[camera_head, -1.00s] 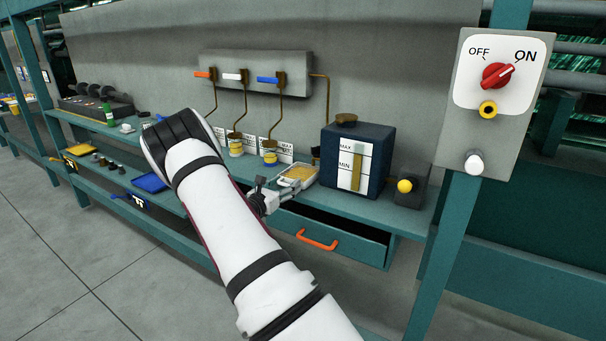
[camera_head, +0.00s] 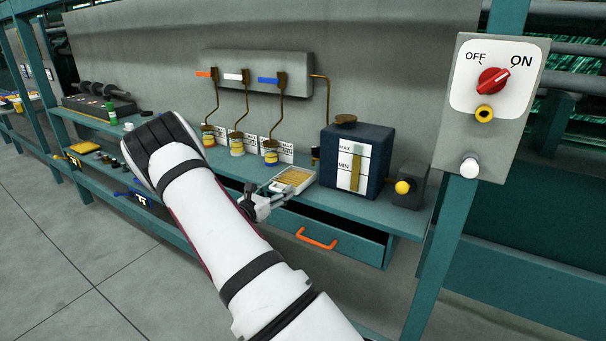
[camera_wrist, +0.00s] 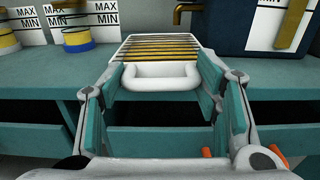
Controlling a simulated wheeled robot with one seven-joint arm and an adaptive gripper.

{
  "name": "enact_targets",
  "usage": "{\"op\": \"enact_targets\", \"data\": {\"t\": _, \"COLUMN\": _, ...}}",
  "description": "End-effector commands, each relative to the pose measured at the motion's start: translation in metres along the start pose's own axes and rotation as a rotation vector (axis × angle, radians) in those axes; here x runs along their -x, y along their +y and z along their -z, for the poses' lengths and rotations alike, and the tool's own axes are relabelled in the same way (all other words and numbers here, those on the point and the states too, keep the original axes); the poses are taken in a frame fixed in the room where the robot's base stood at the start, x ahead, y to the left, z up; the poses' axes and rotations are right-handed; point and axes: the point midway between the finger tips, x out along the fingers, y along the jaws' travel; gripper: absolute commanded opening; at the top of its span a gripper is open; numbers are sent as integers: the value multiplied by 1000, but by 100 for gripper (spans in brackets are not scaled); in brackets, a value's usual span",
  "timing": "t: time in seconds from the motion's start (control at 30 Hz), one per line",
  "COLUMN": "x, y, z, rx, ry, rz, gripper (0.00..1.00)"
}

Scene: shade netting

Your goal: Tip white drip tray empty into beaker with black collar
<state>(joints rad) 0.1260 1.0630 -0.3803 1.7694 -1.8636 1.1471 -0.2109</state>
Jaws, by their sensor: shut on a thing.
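The white drip tray (camera_head: 312,179) is a shallow tray with yellowish content under dark slats. It also shows in the wrist view (camera_wrist: 120,57), with its white loop handle toward me. My gripper (camera_head: 265,200) is shut on the tray at the handle end, one finger on each side in the wrist view (camera_wrist: 163,84). The tray looks about level, over the bench's front edge; any gap below it is hard to judge. Three small beakers stand under the taps: left (camera_head: 208,137), middle (camera_head: 237,146) and right (camera_head: 270,155). I cannot make out a black collar on any.
A dark blue tank (camera_head: 375,150) with a MAX/MIN gauge stands right of the tray. A small box with a yellow knob (camera_head: 403,187) is beside it. Below is an open drawer with an orange handle (camera_head: 317,240). Thin tap pipes (camera_head: 281,112) come down above the beakers.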

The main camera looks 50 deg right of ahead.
Motion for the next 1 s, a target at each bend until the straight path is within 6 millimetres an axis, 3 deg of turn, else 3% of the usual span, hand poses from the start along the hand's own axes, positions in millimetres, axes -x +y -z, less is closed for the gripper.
{"op": "enact_targets", "data": {"t": 0.6, "x": 28, "y": 0, "z": -2, "rx": 0, "ry": -2, "rz": -1, "gripper": 13}}
{"op": "enact_targets", "data": {"t": 1.0, "x": 32, "y": 0, "z": -2, "rx": 0, "ry": -2, "rz": 0, "gripper": 13}}
